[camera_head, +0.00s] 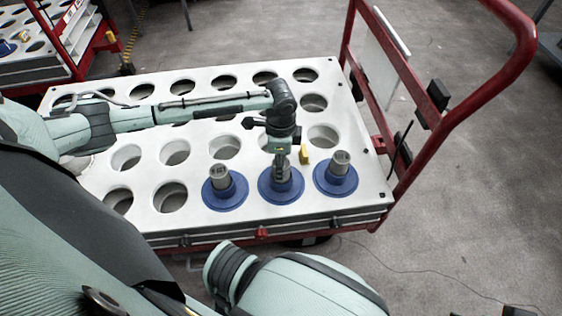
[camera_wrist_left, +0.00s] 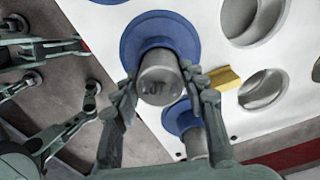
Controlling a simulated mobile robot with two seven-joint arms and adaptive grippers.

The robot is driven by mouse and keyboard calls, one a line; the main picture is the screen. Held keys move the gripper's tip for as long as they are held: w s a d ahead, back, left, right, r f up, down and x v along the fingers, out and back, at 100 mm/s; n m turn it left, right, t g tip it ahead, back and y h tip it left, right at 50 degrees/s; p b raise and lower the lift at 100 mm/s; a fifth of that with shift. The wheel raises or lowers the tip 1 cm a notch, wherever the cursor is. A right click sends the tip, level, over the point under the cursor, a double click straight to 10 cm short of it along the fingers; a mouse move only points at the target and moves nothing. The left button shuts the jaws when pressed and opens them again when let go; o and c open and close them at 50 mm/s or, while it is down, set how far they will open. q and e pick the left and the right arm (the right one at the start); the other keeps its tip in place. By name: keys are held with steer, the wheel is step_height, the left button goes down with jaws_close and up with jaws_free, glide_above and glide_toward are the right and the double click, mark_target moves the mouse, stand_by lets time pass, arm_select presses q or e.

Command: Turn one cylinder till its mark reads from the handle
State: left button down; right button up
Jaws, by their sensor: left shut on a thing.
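Three grey cylinders stand on blue round bases along the near right of the white holed cart top: the left cylinder (camera_head: 220,178), the middle cylinder (camera_head: 281,173) and the right cylinder (camera_head: 341,162). My left gripper (camera_head: 281,158) comes down from above, shut on the middle cylinder. In the left wrist view its fingers (camera_wrist_left: 162,88) sit on both sides of that cylinder (camera_wrist_left: 158,70), whose dark "LOT A" mark shows upright and partly beside a finger. The right cylinder (camera_wrist_left: 195,143) is partly hidden there. The red handle (camera_head: 510,60) rises at the right.
A yellow block (camera_head: 304,154) lies between the middle and right cylinders, behind them. Empty round holes (camera_head: 175,152) cover the rest of the cart top. My right arm (camera_head: 290,280) is below the cart's front edge; its gripper is not clear. Another cart (camera_head: 50,45) stands far left.

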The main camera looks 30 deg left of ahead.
arm_select(q)
steer(key=shift+r, duration=0.1)
steer(key=shift+r+n+p, duration=0.1)
steer(key=shift+n+p, duration=0.2)
steer(key=shift+p, duration=0.3)
steer(key=shift+d+n+p, duration=0.1)
steer(key=shift+n+p, duration=0.35)
steer(key=shift+n, duration=0.35)
steer(key=shift+f+n, duration=0.2)
steer(key=shift+n, duration=0.2)
steer(key=n, duration=0.3)
steer(key=c, duration=0.8)
jaws_free()
